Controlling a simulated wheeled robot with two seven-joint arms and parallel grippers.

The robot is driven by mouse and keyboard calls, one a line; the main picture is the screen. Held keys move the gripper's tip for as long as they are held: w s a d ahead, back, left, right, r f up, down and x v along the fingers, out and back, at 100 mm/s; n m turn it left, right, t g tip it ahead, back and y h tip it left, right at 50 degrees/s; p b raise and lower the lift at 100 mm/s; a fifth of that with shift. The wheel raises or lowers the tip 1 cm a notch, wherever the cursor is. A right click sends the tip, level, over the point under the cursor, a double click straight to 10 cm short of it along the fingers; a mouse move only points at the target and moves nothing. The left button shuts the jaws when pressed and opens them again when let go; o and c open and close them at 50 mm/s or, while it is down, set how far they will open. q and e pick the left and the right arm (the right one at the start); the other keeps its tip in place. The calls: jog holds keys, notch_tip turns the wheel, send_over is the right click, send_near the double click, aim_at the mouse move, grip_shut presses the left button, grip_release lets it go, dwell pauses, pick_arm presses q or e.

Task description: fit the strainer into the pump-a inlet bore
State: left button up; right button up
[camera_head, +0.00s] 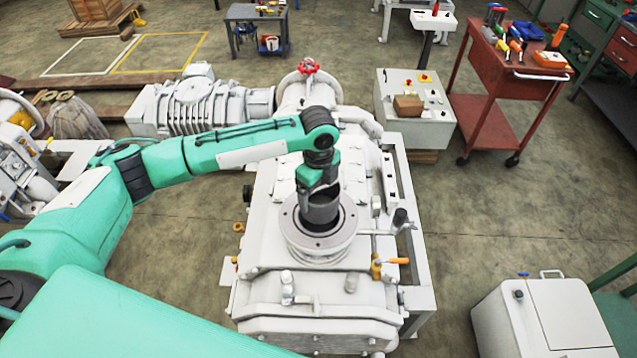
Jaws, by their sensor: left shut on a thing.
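My left gripper (318,184) comes down from above over the white pump body (265,245). It is shut on a dark grey cylinder, which looks like the strainer (320,210). The strainer is roughly upright at the middle of the round flanged inlet (292,243) on top of the pump. Its lower end is at or inside the dark bore opening; I cannot tell how deep it sits. The gripper hides part of the strainer's top and the far rim of the flange. My right gripper is not in view.
A red valve handwheel (308,66) stands behind the pump. A valve with an orange handle (398,261) sits right of the inlet. A control box (413,112) and red tool cart (508,75) stand at the back right. A white cabinet (545,310) is at the front right.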

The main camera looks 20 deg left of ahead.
pick_arm(q)
jog(key=shift+f, duration=0.7)
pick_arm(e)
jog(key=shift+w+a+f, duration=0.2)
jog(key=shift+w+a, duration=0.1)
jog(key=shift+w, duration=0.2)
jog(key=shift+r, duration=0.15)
pick_arm(q)
jog(key=shift+p, duration=0.3)
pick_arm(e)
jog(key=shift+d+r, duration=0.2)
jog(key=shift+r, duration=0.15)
pick_arm(q)
jog(key=shift+p, duration=0.35)
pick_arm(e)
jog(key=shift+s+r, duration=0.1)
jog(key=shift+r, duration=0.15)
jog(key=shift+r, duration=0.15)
